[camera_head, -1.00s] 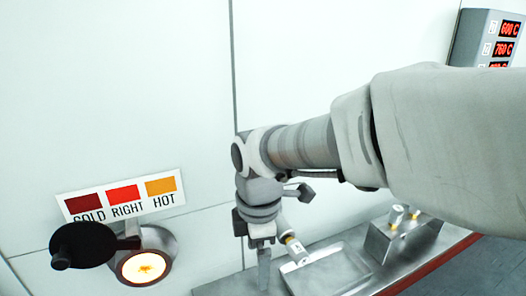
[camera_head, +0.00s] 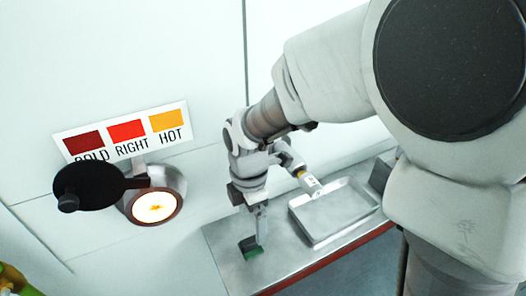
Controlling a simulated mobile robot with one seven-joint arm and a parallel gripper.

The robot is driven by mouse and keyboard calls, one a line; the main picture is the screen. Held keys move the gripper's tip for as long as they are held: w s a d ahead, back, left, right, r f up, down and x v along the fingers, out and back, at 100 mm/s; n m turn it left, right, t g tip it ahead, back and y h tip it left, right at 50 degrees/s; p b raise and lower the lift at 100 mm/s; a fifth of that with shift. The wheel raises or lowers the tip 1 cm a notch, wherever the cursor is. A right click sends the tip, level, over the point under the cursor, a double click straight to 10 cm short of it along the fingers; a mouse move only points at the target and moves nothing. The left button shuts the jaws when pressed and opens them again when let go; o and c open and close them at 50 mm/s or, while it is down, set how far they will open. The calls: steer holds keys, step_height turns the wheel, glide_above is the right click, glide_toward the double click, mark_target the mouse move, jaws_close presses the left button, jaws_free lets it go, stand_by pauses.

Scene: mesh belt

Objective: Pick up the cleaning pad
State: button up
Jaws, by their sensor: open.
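The cleaning pad (camera_head: 250,247) is a small dark block with a green underside. It lies near the left end of the metal bench. My gripper (camera_head: 261,229) points down from the arm, and its fingers are right above or at the pad. The jaws are open. From this angle I cannot tell whether the fingers touch the pad or straddle it.
A shallow metal tray (camera_head: 334,211) lies on the bench (camera_head: 225,240) to the right of the pad. A white cylinder with a yellow band (camera_head: 309,182) shows near the tray. A round glowing port (camera_head: 155,207) with a black disc cover (camera_head: 88,187) is on the wall.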

mark_target(250, 240)
step_height(250, 240, down, 3)
steer(key=shift+r, duration=0.1)
steer(key=f, duration=0.3)
steer(key=f+b, duration=0.1)
steer(key=shift+s+a+f, duration=0.15)
steer(key=shift+s+f, duration=0.05)
steer(key=shift+s, duration=0.2)
steer(key=shift+f, duration=0.45)
steer(key=c, duration=1.4)
step_height(250, 240, up, 10)
steer(key=shift+r+p, duration=0.1)
steer(key=shift+p, duration=0.75)
steer(key=shift+c, duration=0.2)
